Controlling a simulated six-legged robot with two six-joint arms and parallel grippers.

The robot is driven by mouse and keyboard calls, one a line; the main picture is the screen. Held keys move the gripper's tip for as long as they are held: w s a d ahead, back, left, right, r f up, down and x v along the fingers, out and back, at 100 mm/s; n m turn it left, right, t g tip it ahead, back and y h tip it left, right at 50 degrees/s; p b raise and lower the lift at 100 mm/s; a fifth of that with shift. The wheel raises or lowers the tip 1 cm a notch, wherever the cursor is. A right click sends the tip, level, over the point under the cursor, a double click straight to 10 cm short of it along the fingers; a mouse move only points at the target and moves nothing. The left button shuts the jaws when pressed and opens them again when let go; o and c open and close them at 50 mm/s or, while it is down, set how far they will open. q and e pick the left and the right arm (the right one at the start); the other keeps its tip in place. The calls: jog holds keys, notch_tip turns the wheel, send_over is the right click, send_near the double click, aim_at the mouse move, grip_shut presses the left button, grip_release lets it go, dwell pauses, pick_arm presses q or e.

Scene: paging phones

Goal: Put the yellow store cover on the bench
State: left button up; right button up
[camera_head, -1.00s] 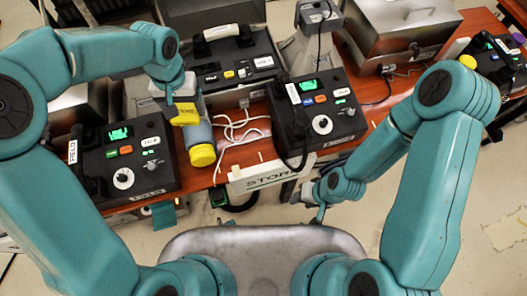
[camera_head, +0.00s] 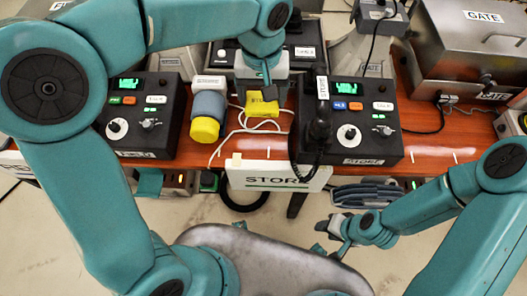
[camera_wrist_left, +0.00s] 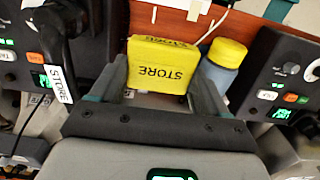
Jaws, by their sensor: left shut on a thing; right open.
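The yellow store cover (camera_head: 261,103) is a small block with the word STORE on it. In the left wrist view the cover (camera_wrist_left: 162,66) sits between the two fingers of my left gripper (camera_wrist_left: 160,92), which is shut on it. In the head view my left gripper (camera_head: 264,88) holds the cover over the wooden bench (camera_head: 238,150), near the white cable; the gap beneath it cannot be told. My right gripper (camera_head: 335,226) is open and empty, low in front of the bench.
A grey bottle with a yellow cap (camera_head: 206,122) lies left of the cover. The STORE phone (camera_head: 350,130) stands to the right, another phone (camera_head: 140,115) to the left. A white STORE sign (camera_head: 278,178) hangs at the front edge. A metal GATE box (camera_head: 475,50) stands far right.

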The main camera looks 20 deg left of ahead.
aim_at(262, 146)
pick_arm(q)
notch_tip(262, 146, down, 20)
jog(key=shift+a+r+b, duration=0.1)
jog(key=shift+r+b, duration=0.15)
jog(key=shift+b, duration=0.85)
jog(key=shift+f, duration=0.1)
jog(key=o, duration=1)
jog(key=shift+o, duration=0.2)
jog(key=shift+r, duration=0.3)
notch_tip(262, 146, up, 12)
jog(key=p, duration=0.1)
jog(key=shift+p, duration=0.3)
jog(key=shift+s+f, duration=0.15)
